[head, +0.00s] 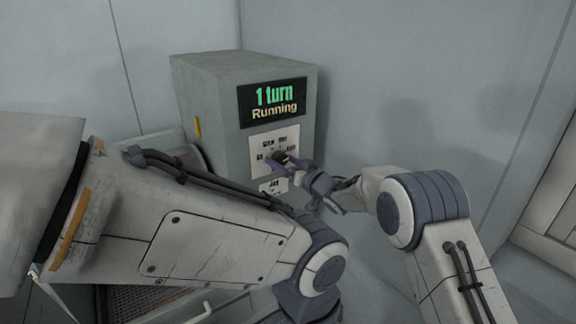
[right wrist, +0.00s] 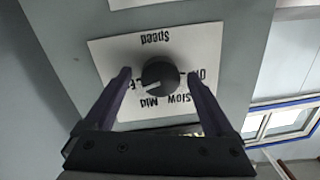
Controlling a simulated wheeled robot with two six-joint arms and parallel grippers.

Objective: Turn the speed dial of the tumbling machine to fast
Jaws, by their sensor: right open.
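The tumbling machine (head: 205,85) is a grey box whose screen (head: 272,100) reads "1 turn" and "Running". Its speed dial (right wrist: 160,77) is a round black knob on a white plate (right wrist: 110,52), upside down in the right wrist view. The plate reads "Speed", with Off, Slow, Mid and a partly hidden fast label around the knob. A pale mark on the knob points to the lower left there, towards the Mid and fast side. My right gripper (right wrist: 159,79) is open, with one purple finger on each side of the knob; contact is unclear. My left gripper is out of view.
My left arm crosses the foreground of the head view and covers the machine's lower front. A second white plate (head: 272,186) sits below the dial plate. A yellow piece (head: 197,127) is on the machine's left side. Pale walls (head: 400,60) stand behind and to the right.

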